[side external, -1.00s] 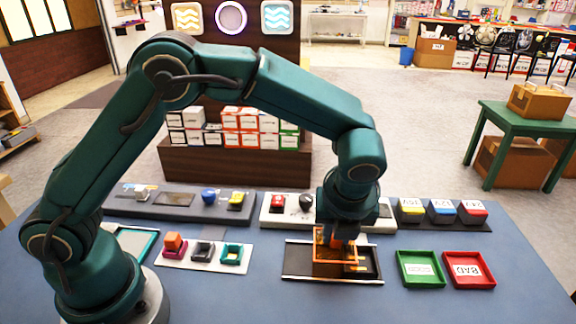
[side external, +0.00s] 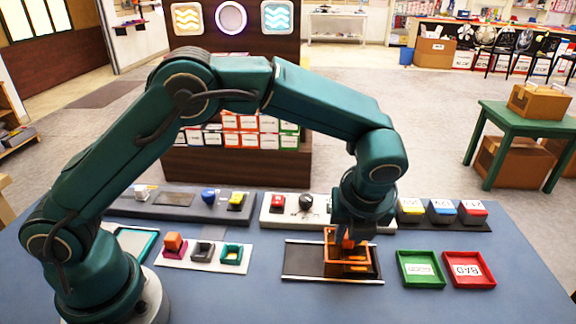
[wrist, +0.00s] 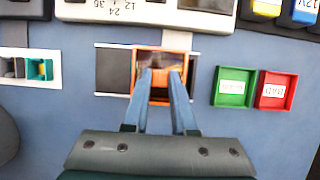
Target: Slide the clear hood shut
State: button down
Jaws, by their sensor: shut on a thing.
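The hood (side external: 347,262) is an orange-edged frame with see-through panels. It sits on a dark base with pale rails (side external: 302,260), toward the base's right part. My gripper (side external: 349,238) reaches down to the hood from above, its blue fingers close together at the hood's top. In the wrist view my gripper (wrist: 162,77) has both fingertips at the middle of the orange hood (wrist: 160,99), shut on a part of it. The left part of the base (wrist: 113,70) is bare and dark. What lies under the hood is mostly hidden by the fingers.
A green tray (side external: 420,269) and a red tray (side external: 468,270) stand just right of the base. A white panel with a red button (side external: 278,200) lies behind it. A white strip with small coloured holders (side external: 205,252) lies to the left. Blue table in front is clear.

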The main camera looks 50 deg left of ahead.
aim_at(364, 243)
jog(key=shift+w+d+r, duration=0.1)
jog(key=shift+w+d, duration=0.95)
jog(key=shift+w, duration=0.1)
jog(key=c, duration=0.7)
grip_release()
jog(key=shift+s, duration=0.1)
jog(key=shift+v, duration=2.55)
jog(key=shift+r, duration=0.1)
